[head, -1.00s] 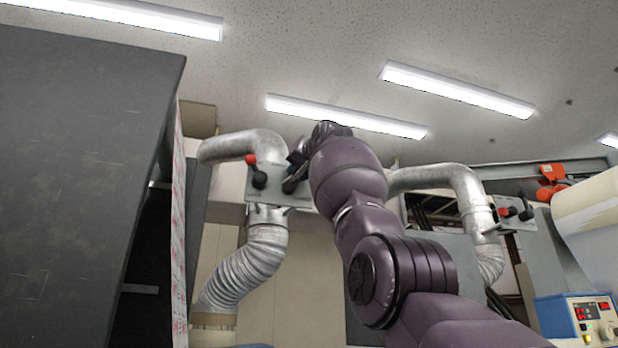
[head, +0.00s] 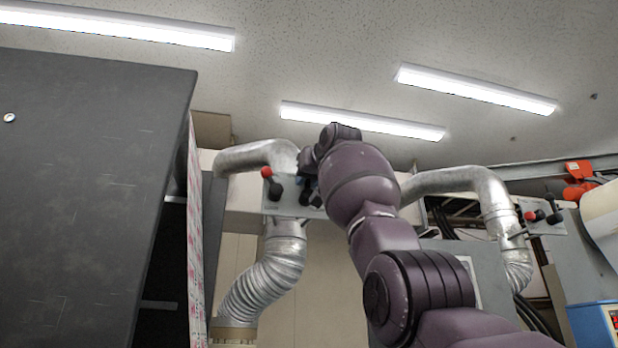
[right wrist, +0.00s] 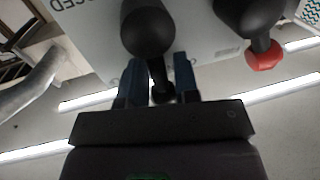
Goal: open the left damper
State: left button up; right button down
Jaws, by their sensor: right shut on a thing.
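The left damper is on the left silver duct (head: 262,153), with a grey control panel (head: 285,209) in front of it. A lever with a red tip (head: 266,172) and a black hub (head: 275,190) sits at the panel's left. In the right wrist view, the red tip (right wrist: 264,56) is at upper right. My right gripper (right wrist: 158,82) has its blue fingers shut on a black lever, below its round black hub (right wrist: 148,32). In the head view my wrist partly hides this lever. My left gripper is not in view.
A second silver duct (head: 452,181) with its own panel (head: 546,222) stands to the right. A large dark cabinet (head: 85,190) fills the left side. A ribbed hose (head: 262,284) hangs below the left panel. My right arm covers the middle.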

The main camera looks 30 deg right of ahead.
jog(key=shift+s+r, duration=0.2)
jog(key=shift+r, duration=0.1)
jog(key=c, duration=1.2)
grip_release()
jog(key=shift+c, duration=0.2)
jog(key=o, duration=0.4)
jog(key=shift+w+f, duration=0.2)
pick_arm(q)
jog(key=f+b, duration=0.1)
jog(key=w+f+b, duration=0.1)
jog(key=b, duration=0.1)
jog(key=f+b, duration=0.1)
jog(key=b, duration=0.1)
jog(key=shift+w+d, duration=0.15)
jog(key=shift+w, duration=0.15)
pick_arm(e)
jog(key=s, duration=0.7)
jog(key=s+a, duration=0.1)
jog(key=s, duration=0.3)
jog(key=shift+a, duration=0.1)
jog(key=shift+w, duration=0.1)
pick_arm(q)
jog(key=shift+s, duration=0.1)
